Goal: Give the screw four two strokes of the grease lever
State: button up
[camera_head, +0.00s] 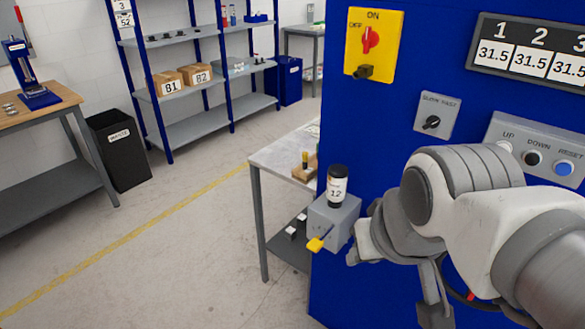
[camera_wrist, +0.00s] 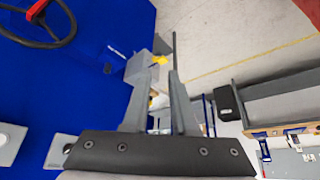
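The grease unit is a grey box (camera_head: 333,220) on the side of the blue machine, with a black, white-labelled container (camera_head: 337,186) marked 12 on top. Its lever shows as a yellow handle (camera_head: 316,244) sticking out low at the box's front left. My gripper (camera_wrist: 162,72) is open, with a gap between its two grey fingers and nothing held in it. In the wrist view the grey box (camera_wrist: 139,66) and a yellow part (camera_wrist: 161,60) show beyond the fingers. My arm is right of the box in the head view; its fingertips are hard to make out there, and contact cannot be told.
The blue machine front (camera_head: 385,145) carries a red and yellow switch (camera_head: 371,42), a knob panel (camera_head: 436,115), a button panel (camera_head: 540,147) and a display (camera_head: 530,52) reading 31.5. A grey table (camera_head: 273,158) stands behind the box. The floor to the left is clear.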

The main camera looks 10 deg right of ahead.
grip_shut()
dwell(1.4)
